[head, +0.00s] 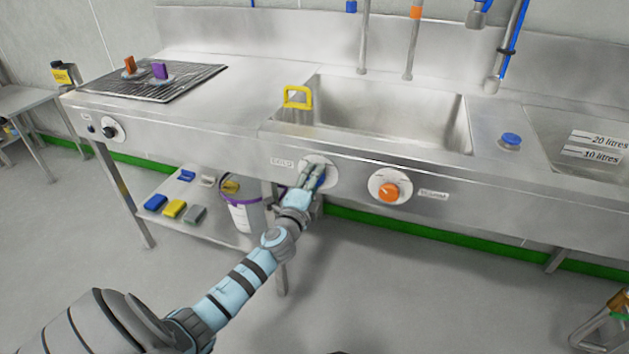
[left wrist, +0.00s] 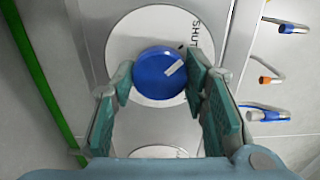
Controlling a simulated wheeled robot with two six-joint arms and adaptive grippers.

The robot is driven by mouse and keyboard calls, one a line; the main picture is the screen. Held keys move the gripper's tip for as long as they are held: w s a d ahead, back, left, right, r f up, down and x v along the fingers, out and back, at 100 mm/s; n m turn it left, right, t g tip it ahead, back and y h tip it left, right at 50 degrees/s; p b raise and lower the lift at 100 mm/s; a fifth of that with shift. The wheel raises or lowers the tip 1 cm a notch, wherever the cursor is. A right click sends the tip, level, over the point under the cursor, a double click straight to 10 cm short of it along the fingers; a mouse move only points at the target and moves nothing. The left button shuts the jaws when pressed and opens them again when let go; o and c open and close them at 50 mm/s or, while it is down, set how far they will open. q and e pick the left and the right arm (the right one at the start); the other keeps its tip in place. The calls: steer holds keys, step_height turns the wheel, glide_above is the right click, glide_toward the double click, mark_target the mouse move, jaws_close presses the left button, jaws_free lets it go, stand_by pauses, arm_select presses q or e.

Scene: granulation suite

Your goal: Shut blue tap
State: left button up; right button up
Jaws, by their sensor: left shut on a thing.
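The blue tap (left wrist: 158,72) is a round knob on a pale round plate (left wrist: 122,48) on the sink's front panel. Its white pointer mark points right and slightly up in the left wrist view, below the word SHUT at the plate's upper right. My left gripper (left wrist: 160,84) has a finger on either side of the knob and is shut on it. In the head view my left gripper (head: 312,176) covers most of the tap; only a bit of blue shows. My right gripper is not in view.
An orange tap (head: 390,191) sits right of the blue one on the same panel. A bucket (head: 243,211) and several coloured blocks are on the shelf below. Floor in front is clear.

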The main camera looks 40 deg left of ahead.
arm_select(q)
steer(key=o, duration=1.1)
steer(key=shift+o, duration=0.2)
steer(key=shift+s, duration=0.1)
steer(key=v, duration=1.2)
